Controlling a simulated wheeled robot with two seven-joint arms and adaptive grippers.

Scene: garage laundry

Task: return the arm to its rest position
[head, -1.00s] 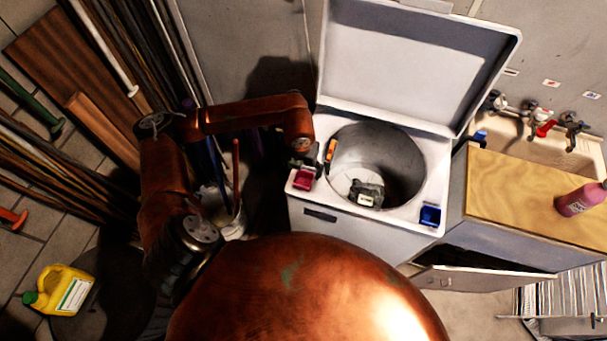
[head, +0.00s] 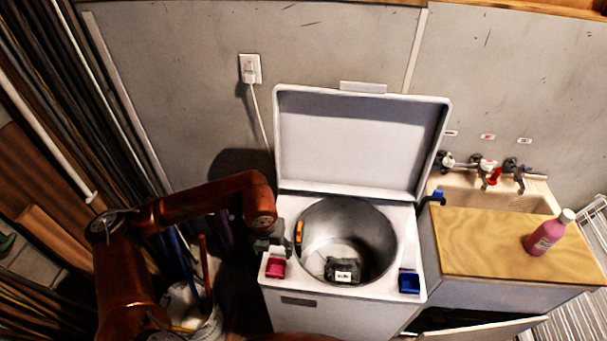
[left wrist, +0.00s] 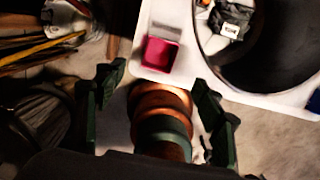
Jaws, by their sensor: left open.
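My left arm comes in from the left in the head view, its elbow raised and its forearm bent over toward the washer. My left gripper (head: 270,243) hangs at the left front of the open white top-loading washer (head: 320,303), close to the pink-red box (head: 275,268). It is partly hidden by the wrist. In the left wrist view my left gripper (left wrist: 162,95) has its dark green fingers wide apart. No object is held between them; rounded copper and green parts show behind. My right gripper is not in view.
The washer lid (head: 360,145) stands open. A dark item with a white label (head: 343,271) lies in the drum. A blue box (head: 409,282) sits at the front right corner. A bucket (head: 190,310) with poles stands left. A pink bottle (head: 550,232) stands on the wooden counter (head: 480,240).

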